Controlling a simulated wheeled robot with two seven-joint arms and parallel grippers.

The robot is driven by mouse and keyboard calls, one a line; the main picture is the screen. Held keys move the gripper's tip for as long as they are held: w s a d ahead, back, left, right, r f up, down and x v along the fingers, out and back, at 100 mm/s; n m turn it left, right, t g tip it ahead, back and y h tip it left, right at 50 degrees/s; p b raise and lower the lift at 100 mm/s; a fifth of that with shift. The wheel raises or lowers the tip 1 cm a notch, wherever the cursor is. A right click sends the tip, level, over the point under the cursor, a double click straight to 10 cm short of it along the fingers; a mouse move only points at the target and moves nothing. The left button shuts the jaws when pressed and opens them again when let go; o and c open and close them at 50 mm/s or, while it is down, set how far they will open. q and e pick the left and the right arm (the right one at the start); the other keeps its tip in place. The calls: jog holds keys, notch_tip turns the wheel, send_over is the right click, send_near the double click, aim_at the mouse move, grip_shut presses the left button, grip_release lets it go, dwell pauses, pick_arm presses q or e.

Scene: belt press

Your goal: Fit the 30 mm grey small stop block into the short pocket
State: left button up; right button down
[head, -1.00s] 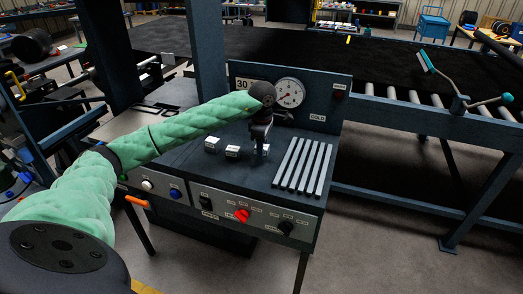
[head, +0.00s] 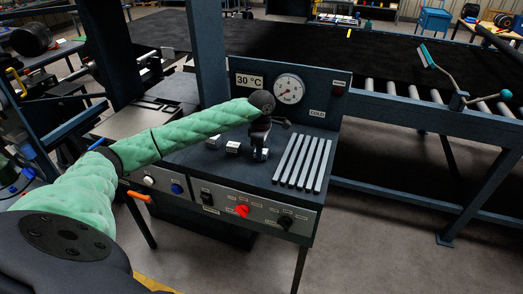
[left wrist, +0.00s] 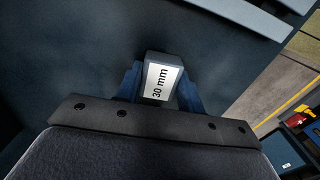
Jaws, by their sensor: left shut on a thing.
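The grey stop block (left wrist: 160,82), with a white label reading "30 mm", sits between the blue fingers of my left gripper (left wrist: 158,88) in the left wrist view. The gripper is shut on it. In the head view my left gripper (head: 260,150) points down over the dark console top, left of the slatted bars. The block shows there only as a small pale patch, and I cannot tell whether it touches the surface. I cannot make out the short pocket in either view. My right gripper is not in view.
Two similar small blocks, one (head: 211,142) and another (head: 232,148), stand left of the gripper. Several grey bars (head: 303,163) lie to the right. Knobs line the console front.

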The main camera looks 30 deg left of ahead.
pick_arm(q)
jog(key=shift+f, duration=0.2)
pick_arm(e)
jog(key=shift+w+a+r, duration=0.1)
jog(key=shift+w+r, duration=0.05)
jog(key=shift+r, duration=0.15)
pick_arm(q)
jog(key=o, duration=1)
jog(key=shift+o, duration=0.4)
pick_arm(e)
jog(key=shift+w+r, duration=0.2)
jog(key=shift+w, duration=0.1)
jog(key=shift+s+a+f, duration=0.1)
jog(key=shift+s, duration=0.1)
